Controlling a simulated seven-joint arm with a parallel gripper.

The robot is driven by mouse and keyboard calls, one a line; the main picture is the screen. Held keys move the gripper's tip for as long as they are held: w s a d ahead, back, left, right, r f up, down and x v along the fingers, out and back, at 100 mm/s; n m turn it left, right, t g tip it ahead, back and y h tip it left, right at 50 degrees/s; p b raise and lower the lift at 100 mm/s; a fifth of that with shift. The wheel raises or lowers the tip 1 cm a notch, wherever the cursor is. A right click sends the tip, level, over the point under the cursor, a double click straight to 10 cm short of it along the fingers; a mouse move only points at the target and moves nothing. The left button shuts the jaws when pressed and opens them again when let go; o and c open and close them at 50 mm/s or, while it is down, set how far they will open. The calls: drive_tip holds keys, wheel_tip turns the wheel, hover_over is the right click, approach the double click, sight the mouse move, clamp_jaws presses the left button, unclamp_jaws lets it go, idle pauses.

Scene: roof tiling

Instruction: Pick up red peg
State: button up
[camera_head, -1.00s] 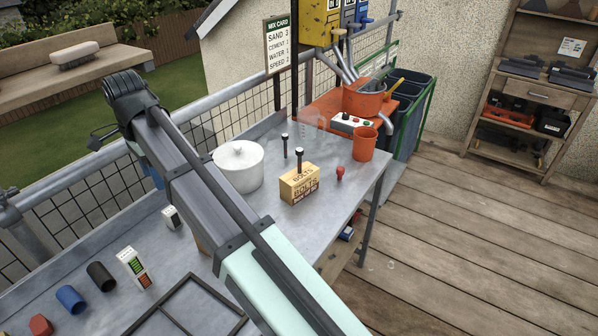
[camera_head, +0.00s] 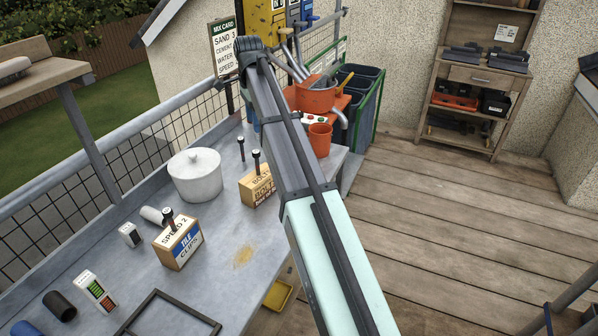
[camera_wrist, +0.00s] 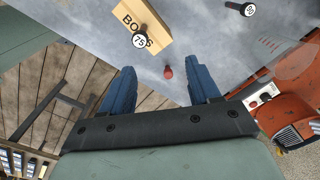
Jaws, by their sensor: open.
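The red peg (camera_wrist: 168,73) shows in the wrist view as a small round red head on the grey table, near the edge and beside the wooden BOLTS box (camera_wrist: 142,28). In the head view my arm hides it. My gripper (camera_wrist: 163,72) is open and empty, its two blue fingers spread. In the wrist view the peg lies between the fingertips, slightly right of centre. The fingers seem to be above it; the height gap is hard to tell.
A black peg with a round label stands in the BOLTS box, which also shows in the head view (camera_head: 254,190). Orange mixing gear (camera_wrist: 290,110) is at the right.

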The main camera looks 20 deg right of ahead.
drive_tip(key=d+m, duration=0.2)
drive_tip(key=d, duration=1.1)
drive_tip(key=shift+w+d+f, duration=0.2)
drive_tip(key=shift+f, duration=3.65)
drive_tip(key=shift+w+d+f, duration=0.2)
drive_tip(key=shift+w+f, duration=0.05)
drive_tip(key=shift+f, duration=3.55)
drive_tip(key=shift+w+d+f, duration=0.2)
drive_tip(key=shift+f, duration=3.65)
drive_tip(key=c, duration=1.1)
drive_tip(key=shift+r, duration=0.15)
